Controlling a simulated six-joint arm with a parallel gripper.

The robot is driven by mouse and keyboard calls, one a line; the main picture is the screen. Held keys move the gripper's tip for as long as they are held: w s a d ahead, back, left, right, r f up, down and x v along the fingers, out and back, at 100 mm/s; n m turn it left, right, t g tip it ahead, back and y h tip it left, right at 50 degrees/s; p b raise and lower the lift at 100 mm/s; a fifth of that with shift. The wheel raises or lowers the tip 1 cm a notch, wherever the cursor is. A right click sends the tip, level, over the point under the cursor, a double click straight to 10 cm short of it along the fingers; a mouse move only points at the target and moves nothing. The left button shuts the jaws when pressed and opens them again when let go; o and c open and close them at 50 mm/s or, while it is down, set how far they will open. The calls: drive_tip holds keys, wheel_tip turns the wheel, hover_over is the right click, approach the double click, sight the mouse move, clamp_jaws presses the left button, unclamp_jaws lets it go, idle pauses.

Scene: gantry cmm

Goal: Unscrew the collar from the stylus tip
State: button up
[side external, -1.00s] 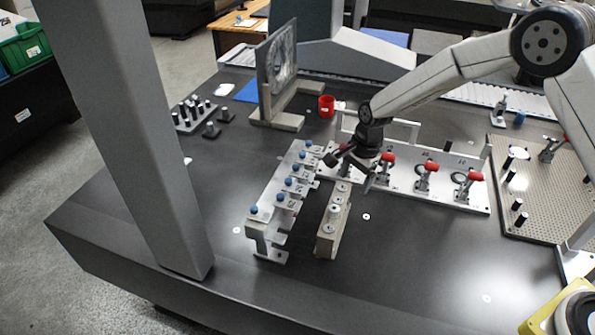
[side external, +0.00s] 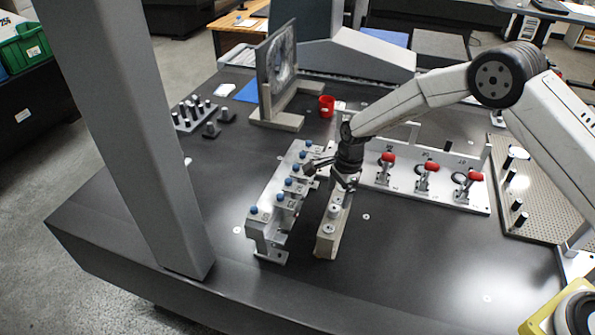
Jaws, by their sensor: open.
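My gripper (side external: 346,184) points down over the far part of a narrow beige block (side external: 326,247). It is open, and its jaws are small and dark here. Round metal pieces, one standing up (side external: 333,210), sit on the block's near top, in front of the jaws. The far end of the block is hidden behind my gripper. To the left, a grey metal rack (side external: 262,233) carries several blue-tipped pieces (side external: 253,210). I cannot tell which piece is the collar or the stylus tip, nor whether the jaws touch anything.
A light fixture plate with red-handled clamps (side external: 427,180) stands right of my gripper. A red cup (side external: 326,106) and an upright framed plate (side external: 277,70) are behind. A thick grey column (side external: 130,140) stands at left. The dark table (side external: 420,270) is clear at front right.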

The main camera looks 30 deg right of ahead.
sight(336, 208)
drive_tip(key=shift+a+f, duration=0.2)
drive_tip(key=shift+f, duration=1.05)
drive_tip(key=shift+a+f, duration=0.2)
drive_tip(key=shift+f, duration=1.05)
clamp_jaws()
drive_tip(key=shift+n+g, duration=0.4)
drive_tip(key=shift+n, duration=2.2)
drive_tip(key=shift+n, duration=0.5)
drive_tip(key=n, duration=0.4)
drive_tip(key=shift+s+d+g+h, duration=0.1)
drive_tip(key=shift+g+h, duration=0.2)
drive_tip(key=shift+h, duration=0.1)
